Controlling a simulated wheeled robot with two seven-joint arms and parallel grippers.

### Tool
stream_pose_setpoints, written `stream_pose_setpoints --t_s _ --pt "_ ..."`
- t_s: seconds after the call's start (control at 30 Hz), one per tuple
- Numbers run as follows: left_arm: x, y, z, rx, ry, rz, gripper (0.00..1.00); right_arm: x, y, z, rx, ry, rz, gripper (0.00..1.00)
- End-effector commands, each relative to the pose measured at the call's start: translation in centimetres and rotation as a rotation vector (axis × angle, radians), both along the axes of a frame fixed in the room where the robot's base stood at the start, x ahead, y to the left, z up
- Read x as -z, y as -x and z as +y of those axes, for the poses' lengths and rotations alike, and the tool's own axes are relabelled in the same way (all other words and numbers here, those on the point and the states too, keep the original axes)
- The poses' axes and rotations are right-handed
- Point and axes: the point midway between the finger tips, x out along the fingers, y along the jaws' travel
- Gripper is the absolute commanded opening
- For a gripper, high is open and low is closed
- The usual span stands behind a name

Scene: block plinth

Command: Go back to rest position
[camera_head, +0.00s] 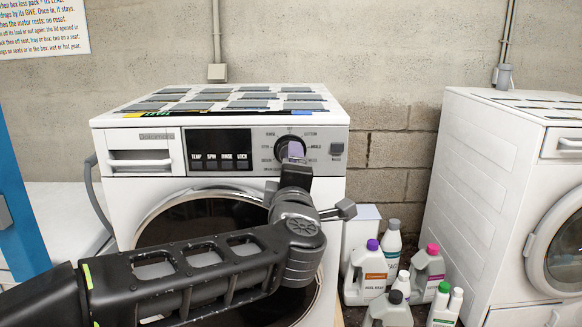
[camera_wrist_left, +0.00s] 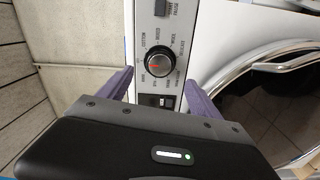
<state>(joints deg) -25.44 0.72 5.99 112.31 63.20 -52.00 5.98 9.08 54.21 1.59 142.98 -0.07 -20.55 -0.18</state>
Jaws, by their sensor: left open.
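A white washing machine (camera_head: 230,135) stands in the middle of the head view. Its round control knob (camera_wrist_left: 158,61) has a reddish mark line and printed settings around it in the left wrist view. My left gripper (camera_wrist_left: 158,78) is open and empty, its two purple fingers to either side of the knob in that view. I cannot tell how far the fingertips are from the panel. In the head view my left gripper (camera_head: 294,150) is in front of the knob and hides part of it. My left arm crosses in front of the round door. My right gripper is not in view.
Several bottles, one purple-capped (camera_head: 370,268), stand on the floor right of the machine. A second white machine (camera_head: 480,180) stands farther right. Dark flat panels (camera_head: 240,104) cover the first machine's top. A blue post (camera_head: 15,205) is at the left. A block wall is behind.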

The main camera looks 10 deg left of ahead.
Motion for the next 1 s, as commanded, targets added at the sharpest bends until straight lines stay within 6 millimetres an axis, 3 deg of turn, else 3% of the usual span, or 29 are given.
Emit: stream_pose_setpoints --t_s 0.43,0.57,0.63,0.77,0.87,1.0 --pt "0.1 0.3 -0.5 0.015 -0.009 0.004 0.74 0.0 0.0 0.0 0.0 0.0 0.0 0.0" --pt "0.1 0.1 -2.8 0.106 -0.108 -0.009 0.74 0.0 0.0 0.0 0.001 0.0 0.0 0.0" --pt "1.9 -0.2 -5.2 0.185 -0.206 0.006 0.74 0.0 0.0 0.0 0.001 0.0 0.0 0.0" --pt "8.8 -1.2 -9.1 0.337 -0.407 0.101 0.74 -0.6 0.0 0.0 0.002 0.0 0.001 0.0" --pt "16.4 -1.3 -11.2 0.465 -0.554 0.214 0.74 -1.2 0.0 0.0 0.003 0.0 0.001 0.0" --pt "27.8 0.8 -12.5 0.653 -0.715 0.396 0.74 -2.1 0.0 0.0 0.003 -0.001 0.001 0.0"
